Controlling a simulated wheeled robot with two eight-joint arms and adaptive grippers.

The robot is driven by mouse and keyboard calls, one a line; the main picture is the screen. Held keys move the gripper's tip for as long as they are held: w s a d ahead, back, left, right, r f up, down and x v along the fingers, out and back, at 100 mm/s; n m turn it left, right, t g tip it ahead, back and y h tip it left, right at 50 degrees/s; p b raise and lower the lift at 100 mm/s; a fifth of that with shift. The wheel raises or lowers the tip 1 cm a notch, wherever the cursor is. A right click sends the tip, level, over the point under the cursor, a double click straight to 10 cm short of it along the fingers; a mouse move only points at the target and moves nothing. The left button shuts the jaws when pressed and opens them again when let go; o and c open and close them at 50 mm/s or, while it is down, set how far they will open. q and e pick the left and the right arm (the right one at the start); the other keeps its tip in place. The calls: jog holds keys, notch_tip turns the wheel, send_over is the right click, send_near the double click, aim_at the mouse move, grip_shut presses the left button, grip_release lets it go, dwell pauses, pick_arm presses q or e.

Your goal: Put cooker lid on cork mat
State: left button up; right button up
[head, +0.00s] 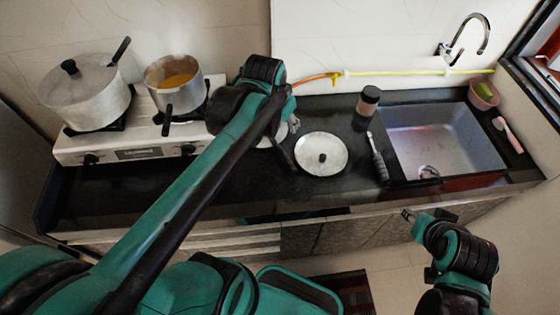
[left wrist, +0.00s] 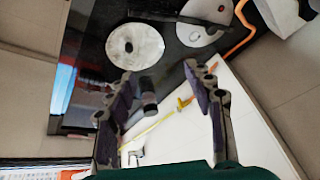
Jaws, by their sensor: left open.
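A silver round lid with a dark knob (head: 321,153) lies on the dark counter, right of my left gripper. It also shows in the left wrist view (left wrist: 122,40). A second pale disc with a dark spot, partly hidden by my left gripper in the head view, shows in the left wrist view (left wrist: 198,36); I cannot tell whether it is another lid. I cannot make out a cork mat. My left gripper (head: 290,130) is open and empty above the counter, and its two fingers stand apart in the left wrist view (left wrist: 158,72). My right gripper (head: 407,214) is in front of the counter, its jaw state unclear.
A stove (head: 124,148) holds a covered pot (head: 90,98) and a small pan (head: 174,80) with orange liquid. A dark-topped bottle (head: 366,106) and a long-handled tool (head: 377,157) stand between the lid and the sink (head: 440,135). A yellow hose (head: 410,72) runs along the wall.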

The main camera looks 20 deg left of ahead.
pick_arm(q)
jog(key=s+d+f+n+t, duration=0.2)
jog(key=s+d+f, duration=0.2)
jog(key=s, duration=0.5)
jog(key=shift+s+d+h, duration=0.2)
jog(key=shift+s+h, duration=0.1)
jog(key=shift+s, duration=0.05)
jog(key=shift+f, duration=0.1)
notch_tip(320, 180, down, 6)
jog(key=b, duration=0.6)
jog(key=shift+s, duration=0.45)
